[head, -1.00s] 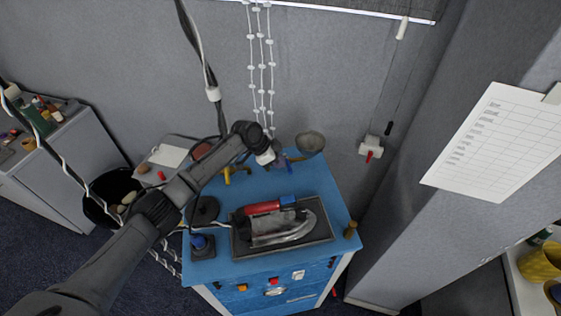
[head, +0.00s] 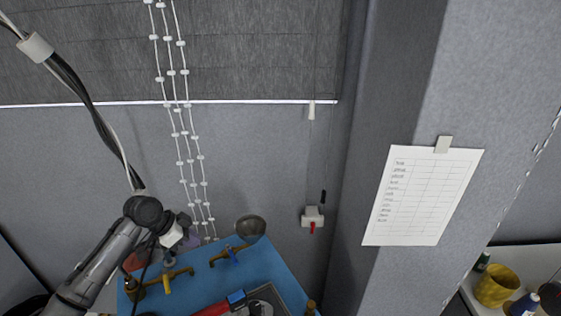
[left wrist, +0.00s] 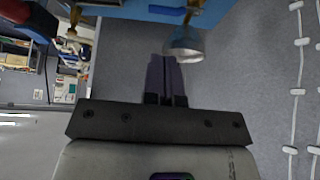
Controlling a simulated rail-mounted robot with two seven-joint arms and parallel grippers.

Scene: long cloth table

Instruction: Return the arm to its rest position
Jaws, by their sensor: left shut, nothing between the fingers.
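My left arm (head: 100,260) comes in from the lower left in the head view, with its wrist above the back left of the blue worktop. In the left wrist view my left gripper (left wrist: 165,58) is shut and empty, its two dark purple fingers pressed together. In the head view the gripper's fingers are small and partly hidden by the wrist. My right gripper is not in view.
Beaded cords (head: 184,130) hang close to the left wrist. A wall corner with a paper chart (head: 424,196) stands at right. A yellow pot (head: 497,286) sits lower right.

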